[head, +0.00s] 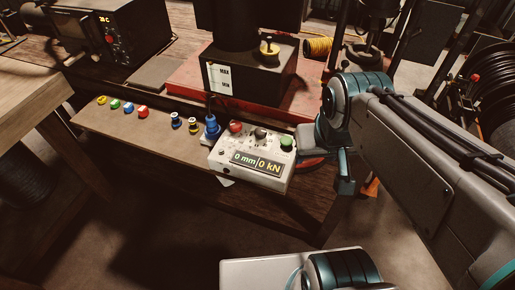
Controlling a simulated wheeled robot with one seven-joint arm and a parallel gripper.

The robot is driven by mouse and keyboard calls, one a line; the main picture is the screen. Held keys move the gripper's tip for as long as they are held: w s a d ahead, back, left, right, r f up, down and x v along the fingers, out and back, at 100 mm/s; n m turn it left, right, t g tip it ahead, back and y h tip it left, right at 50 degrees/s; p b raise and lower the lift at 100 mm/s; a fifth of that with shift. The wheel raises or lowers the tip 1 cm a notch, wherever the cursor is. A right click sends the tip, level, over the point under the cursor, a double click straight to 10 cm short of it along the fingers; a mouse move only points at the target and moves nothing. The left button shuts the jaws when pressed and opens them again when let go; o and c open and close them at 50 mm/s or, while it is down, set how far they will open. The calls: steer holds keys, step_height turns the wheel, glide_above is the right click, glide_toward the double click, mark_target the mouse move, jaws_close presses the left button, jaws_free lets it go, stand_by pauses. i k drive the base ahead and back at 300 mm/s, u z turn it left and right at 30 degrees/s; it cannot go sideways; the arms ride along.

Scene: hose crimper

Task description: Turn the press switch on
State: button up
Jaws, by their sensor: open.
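A white control box (222,158) sits at the front edge of the bench, its display reading 0 mm and 0 kN. On its top are a red button (236,127), a dark knob (260,133) and a green button (287,142). No label shows which of these is the press switch, and the knob's setting is too small to read. My gripper (325,168) is open, just right of the box, near the green button and apart from the knob. A teal finger hangs down at its right; the other finger is hard to make out.
A blue fitting (211,128) stands left of the box, with several small coloured pieces along a wooden board (150,136). The dark press base (265,82) stands behind on a red plate (187,82). Open floor lies in front of the bench.

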mark_target(235, 126)
steer(key=z, duration=0.25)
steer(key=k, duration=0.2)
steer(key=u, duration=1.1)
steer(key=i, duration=0.5)
steer(key=u, duration=0.05)
